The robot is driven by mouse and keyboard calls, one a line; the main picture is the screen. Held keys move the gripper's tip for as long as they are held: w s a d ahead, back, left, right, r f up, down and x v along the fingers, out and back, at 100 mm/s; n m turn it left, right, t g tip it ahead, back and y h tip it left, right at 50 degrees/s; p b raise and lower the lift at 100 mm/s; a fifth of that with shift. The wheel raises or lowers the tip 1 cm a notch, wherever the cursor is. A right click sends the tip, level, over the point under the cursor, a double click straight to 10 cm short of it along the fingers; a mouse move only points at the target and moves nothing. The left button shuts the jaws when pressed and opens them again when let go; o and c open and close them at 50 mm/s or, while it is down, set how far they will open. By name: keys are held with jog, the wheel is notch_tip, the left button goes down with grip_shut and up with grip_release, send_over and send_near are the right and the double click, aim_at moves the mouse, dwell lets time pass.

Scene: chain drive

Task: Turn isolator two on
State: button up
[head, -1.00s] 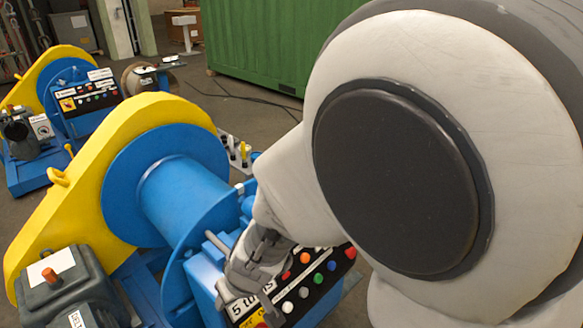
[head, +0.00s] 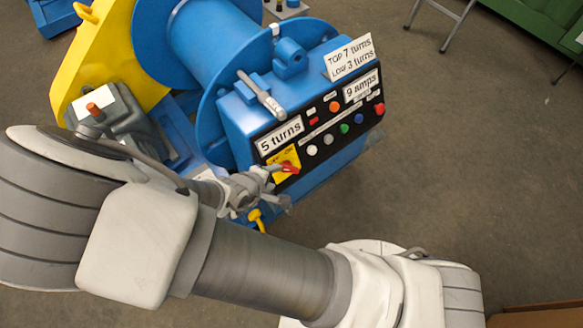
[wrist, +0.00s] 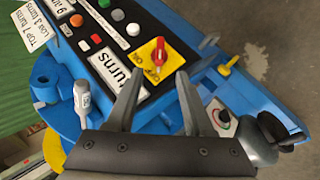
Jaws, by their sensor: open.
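A red rotary switch handle on a yellow plate sits at the lower left end of the black panel (head: 286,167) in the head view. In the wrist view the red handle (wrist: 158,52) stands straight ahead on its yellow plate (wrist: 170,72). My gripper (head: 281,187) is open at that end of the panel. In the wrist view its two fingertips (wrist: 159,77) are spread, with the switch beyond and between them. I cannot tell whether a finger touches the plate.
A yellow handle (head: 257,218) sits low by my gripper. A small dial (wrist: 222,120) shows at right.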

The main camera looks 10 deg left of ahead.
aim_at(290, 170)
jog(key=b+x, duration=1)
jog(key=x, duration=0.6)
jog(key=shift+r, duration=0.1)
grip_shut()
